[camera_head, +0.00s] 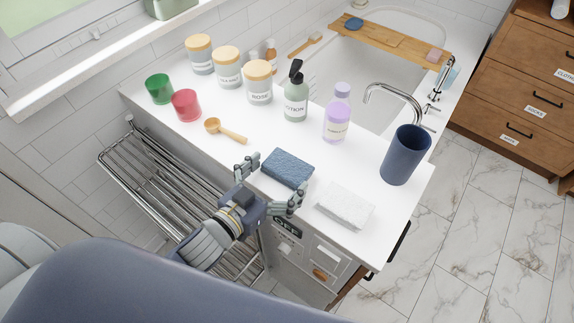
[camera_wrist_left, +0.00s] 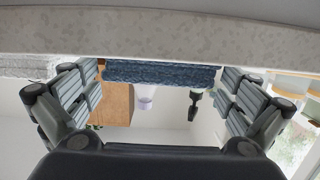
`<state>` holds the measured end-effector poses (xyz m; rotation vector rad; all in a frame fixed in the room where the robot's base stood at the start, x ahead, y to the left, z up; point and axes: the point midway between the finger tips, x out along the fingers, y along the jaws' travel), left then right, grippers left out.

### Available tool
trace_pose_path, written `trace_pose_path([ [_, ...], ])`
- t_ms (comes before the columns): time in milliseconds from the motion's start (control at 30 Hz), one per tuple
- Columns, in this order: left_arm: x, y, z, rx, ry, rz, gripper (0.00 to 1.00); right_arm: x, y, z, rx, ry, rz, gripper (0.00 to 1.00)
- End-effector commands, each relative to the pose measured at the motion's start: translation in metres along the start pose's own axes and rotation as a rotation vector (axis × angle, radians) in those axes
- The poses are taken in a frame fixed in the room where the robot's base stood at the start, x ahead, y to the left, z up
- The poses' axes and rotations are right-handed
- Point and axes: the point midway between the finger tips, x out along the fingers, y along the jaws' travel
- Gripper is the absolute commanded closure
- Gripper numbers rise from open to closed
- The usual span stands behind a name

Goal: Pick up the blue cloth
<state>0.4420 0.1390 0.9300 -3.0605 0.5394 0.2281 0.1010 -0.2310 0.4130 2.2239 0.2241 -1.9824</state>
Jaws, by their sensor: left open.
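The blue cloth (camera_head: 287,168) lies folded on the white counter near its front edge. My left gripper (camera_head: 268,181) is open, with its fingers spread at the counter's front edge, just short of the cloth. In the left wrist view the blue cloth (camera_wrist_left: 160,74) shows as a dark blue band between the open fingers of my left gripper (camera_wrist_left: 162,95). I cannot tell whether the fingers touch it. My right gripper is not in view.
A folded white cloth (camera_head: 345,205) lies right of the blue one. A metal rack (camera_head: 150,185) is below left.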

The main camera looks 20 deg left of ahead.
Motion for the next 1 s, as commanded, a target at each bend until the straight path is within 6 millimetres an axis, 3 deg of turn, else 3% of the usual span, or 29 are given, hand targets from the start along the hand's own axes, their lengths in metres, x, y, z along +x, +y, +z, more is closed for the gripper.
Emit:
trace_pose_path([
  [233, 0.027, -0.001, -0.004, 0.001, 0.0, -0.001, 0.0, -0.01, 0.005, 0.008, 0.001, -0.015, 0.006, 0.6],
  [567, 0.032, -0.001, -0.002, 0.0, -0.001, 0.0, 0.0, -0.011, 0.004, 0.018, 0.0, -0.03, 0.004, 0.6],
  [700, 0.031, -0.001, -0.002, 0.0, -0.001, 0.0, 0.31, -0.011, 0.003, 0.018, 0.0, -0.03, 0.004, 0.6],
  [1000, 0.031, -0.001, -0.003, 0.0, 0.0, 0.0, 0.32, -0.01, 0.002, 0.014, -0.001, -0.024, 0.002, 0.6],
])
